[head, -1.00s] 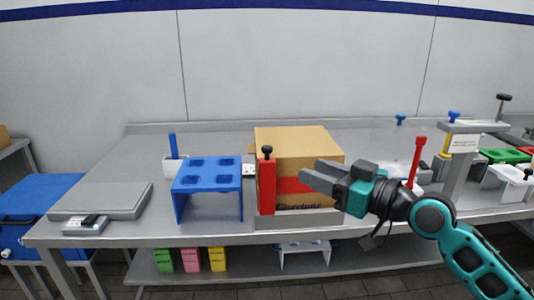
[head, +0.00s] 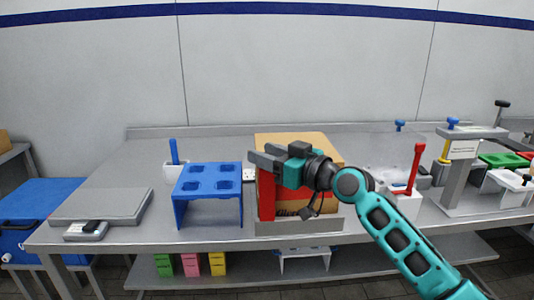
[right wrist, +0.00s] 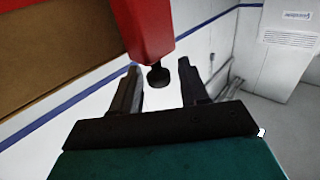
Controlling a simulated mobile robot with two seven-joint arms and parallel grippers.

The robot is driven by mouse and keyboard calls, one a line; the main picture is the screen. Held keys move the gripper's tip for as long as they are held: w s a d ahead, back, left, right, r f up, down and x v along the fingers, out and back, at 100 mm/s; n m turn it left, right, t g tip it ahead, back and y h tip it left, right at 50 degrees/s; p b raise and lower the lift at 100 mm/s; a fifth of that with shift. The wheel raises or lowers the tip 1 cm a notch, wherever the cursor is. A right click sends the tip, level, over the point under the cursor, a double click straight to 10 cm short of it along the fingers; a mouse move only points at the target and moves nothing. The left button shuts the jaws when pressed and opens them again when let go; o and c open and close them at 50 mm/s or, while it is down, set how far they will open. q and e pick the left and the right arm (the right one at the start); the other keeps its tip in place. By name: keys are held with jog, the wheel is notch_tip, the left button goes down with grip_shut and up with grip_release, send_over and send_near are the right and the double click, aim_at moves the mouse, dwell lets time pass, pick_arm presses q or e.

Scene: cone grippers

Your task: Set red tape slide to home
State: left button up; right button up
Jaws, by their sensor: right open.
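The red tape slide (head: 267,197) is an upright red block at the front left corner of the cardboard box (head: 290,142). In the head view my right gripper (head: 263,155) is at its top and hides its knob. In the right wrist view the red slide (right wrist: 146,28) comes in from the top, and its black knob (right wrist: 158,77) lies between the two open fingers of the gripper (right wrist: 158,80). A gap shows on each side of the knob. My left gripper is not in view.
The box stands on a grey base (head: 300,227) on the table. A blue stand (head: 208,178) with holes is to its left. A red lever (head: 416,165) and a grey post fixture (head: 455,185) stand to the right. The table's left part holds a grey scale (head: 100,204).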

jog(key=shift+a, duration=0.1)
grip_shut()
dwell(0.4)
